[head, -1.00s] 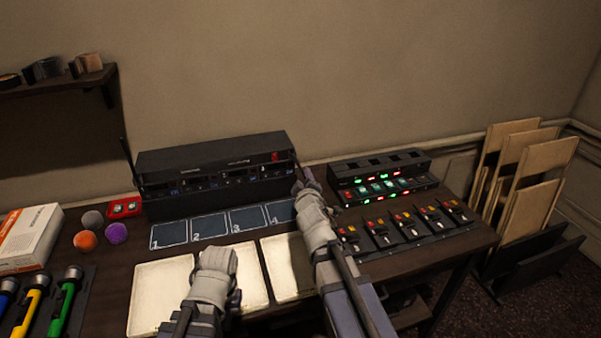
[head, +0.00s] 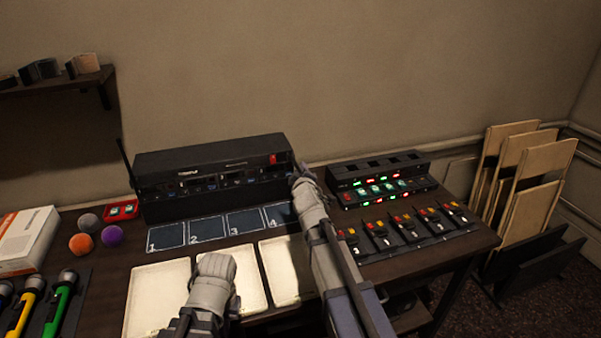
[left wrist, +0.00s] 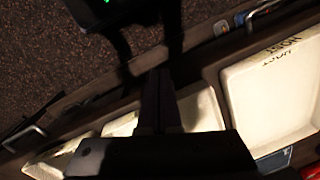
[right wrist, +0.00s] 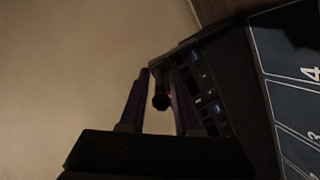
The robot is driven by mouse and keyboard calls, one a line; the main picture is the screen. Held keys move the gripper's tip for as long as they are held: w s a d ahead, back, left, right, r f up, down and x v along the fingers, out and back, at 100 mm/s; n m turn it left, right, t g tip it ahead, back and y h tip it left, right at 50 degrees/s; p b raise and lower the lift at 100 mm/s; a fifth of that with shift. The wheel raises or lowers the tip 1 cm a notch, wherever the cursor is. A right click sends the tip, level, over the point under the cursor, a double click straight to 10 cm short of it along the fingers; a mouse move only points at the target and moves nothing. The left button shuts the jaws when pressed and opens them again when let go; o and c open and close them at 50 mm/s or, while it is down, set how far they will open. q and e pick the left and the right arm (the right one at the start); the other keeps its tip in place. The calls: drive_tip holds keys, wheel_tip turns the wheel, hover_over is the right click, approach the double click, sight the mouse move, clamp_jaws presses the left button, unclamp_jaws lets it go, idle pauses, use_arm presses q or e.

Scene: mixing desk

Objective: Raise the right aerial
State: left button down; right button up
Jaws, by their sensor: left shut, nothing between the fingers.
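A black rack unit (head: 210,160) stands at the back of the desk. Its left aerial (head: 125,160) is a thin rod standing up, slightly tilted, at the unit's left end. My right gripper (head: 301,172) is at the unit's right end and hides the right aerial in the head view. In the right wrist view, a short dark rod with a rounded end, apparently the right aerial (right wrist: 160,101), lies between the spread fingers of my right gripper (right wrist: 156,80). I cannot tell whether they touch it. My left gripper (left wrist: 158,85) is shut and empty above the cream trays.
Cream trays (head: 158,290) and numbered dark pads (head: 166,238) lie in front of the unit. A lit switch panel (head: 385,185) stands to the right. Balls (head: 82,243), a white box (head: 28,238) and torches (head: 62,305) are at the left.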

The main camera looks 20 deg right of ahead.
clamp_jaws()
idle(1.1)
